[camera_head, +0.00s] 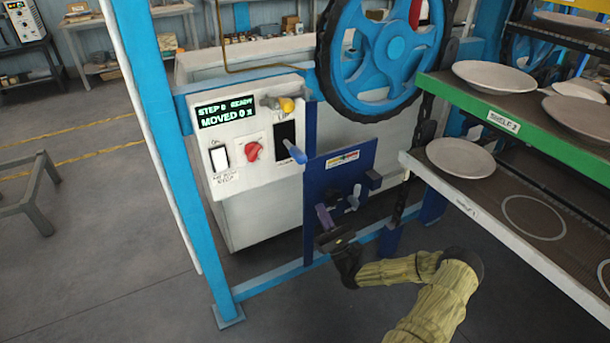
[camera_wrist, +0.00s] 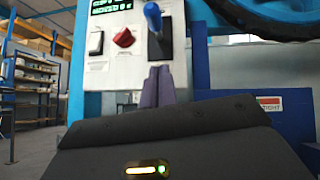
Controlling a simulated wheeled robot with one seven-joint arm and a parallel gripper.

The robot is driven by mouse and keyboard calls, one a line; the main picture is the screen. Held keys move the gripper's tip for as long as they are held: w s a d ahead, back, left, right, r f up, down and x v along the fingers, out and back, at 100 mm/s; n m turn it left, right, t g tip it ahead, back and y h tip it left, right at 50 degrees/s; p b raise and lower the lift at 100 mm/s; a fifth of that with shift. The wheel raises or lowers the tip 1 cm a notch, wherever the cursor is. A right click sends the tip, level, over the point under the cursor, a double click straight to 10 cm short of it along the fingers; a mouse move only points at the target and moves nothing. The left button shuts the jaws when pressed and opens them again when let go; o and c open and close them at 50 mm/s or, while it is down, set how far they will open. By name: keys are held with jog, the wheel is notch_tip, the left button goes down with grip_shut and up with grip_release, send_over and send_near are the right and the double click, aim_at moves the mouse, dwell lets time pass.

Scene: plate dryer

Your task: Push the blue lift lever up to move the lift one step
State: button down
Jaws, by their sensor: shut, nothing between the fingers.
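The blue lift lever (camera_head: 294,151) sticks out from the lower part of a black slot panel on the white control box. In the wrist view the blue lever (camera_wrist: 153,18) stands above my fingertips, in front of the black panel. My gripper (camera_head: 322,209) is below and a little right of the lever in the head view. Its purple fingers (camera_wrist: 158,70) are shut together with nothing between them, pointing toward the control box. The fingertips look apart from the lever; their exact distance in depth is unclear.
The control box (camera_head: 239,178) carries a display (camera_head: 226,112) reading STEP 0 READY, a red knob (camera_head: 252,151), a white switch (camera_head: 220,160) and a yellow knob (camera_head: 286,105). A blue panel (camera_head: 341,170) stands beside the lever. Plate shelves (camera_head: 455,87) stand at right.

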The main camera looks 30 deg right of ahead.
jog(key=shift+y, duration=0.3)
send_near(294, 150)
jog(key=w+f, duration=0.3)
jog(key=r, duration=0.2)
jog(key=r+p, duration=0.1)
jog(key=r, duration=0.1)
jog(key=shift+w+d, duration=0.1)
jog(key=shift+w, duration=0.2)
jog(key=shift+r, duration=0.2)
